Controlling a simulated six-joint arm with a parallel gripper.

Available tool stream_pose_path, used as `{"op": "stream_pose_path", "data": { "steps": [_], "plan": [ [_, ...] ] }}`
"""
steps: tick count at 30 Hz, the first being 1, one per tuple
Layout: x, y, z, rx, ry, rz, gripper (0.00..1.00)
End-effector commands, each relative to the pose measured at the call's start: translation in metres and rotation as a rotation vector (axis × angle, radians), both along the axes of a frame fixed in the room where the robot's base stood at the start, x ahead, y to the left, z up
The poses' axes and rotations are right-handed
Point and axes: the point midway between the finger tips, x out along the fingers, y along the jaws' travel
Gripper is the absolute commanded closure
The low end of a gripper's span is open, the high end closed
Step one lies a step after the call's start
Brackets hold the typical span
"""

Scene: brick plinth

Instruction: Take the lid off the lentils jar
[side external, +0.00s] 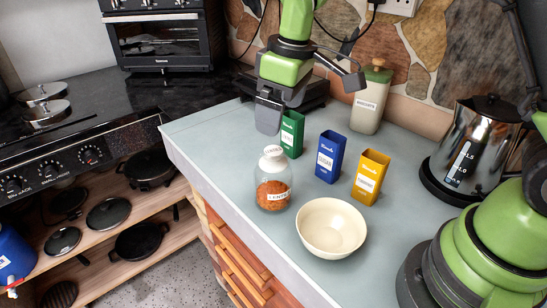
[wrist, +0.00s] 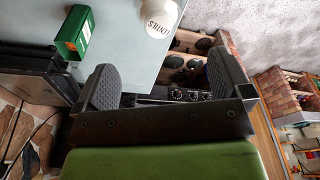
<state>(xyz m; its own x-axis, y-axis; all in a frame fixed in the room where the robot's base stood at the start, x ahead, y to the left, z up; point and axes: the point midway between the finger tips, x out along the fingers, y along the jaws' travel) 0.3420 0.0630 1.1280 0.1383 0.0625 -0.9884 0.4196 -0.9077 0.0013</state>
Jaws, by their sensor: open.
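The lentils jar (side external: 273,190) is clear glass with orange-red lentils and a label, and it stands upright near the counter's left edge. Its white lid (side external: 272,154) is on top of it. In the wrist view the white lid (wrist: 156,16), lettered "LENTILS", is at the top edge, and most of the jar is hidden. My gripper (side external: 310,100) is open and empty, above and behind the jar, apart from it. In the wrist view the two fingers of my gripper (wrist: 160,82) are spread wide with nothing between them.
A cream bowl (side external: 331,228) stands right in front of the jar. Green (side external: 292,135), blue (side external: 329,157) and yellow (side external: 370,177) tins stand behind and to the right. A tall canister (side external: 370,105) is at the back, a kettle (side external: 471,150) at the right. The counter's left edge is close.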

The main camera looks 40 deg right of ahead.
Motion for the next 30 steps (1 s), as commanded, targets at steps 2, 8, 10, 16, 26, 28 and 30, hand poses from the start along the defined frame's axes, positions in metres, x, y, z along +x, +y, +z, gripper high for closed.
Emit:
{"op": "stream_pose_path", "data": {
  "steps": [2,8,10,16,26,28,30],
  "plan": [
    [0.001,0.001,-0.013,-0.002,0.007,0.004,0.03],
    [0.005,0.003,-0.039,-0.001,0.006,0.001,0.03],
    [0.006,0.003,-0.044,0.000,0.004,0.001,0.03],
    [0.010,0.003,-0.069,-0.001,0.007,-0.001,0.03],
    [0.014,0.005,-0.095,0.000,0.002,-0.001,0.03],
    [0.014,0.005,-0.095,0.000,0.002,-0.001,0.03],
    [0.014,0.005,-0.094,0.000,0.002,-0.001,0.06]
  ]
}}
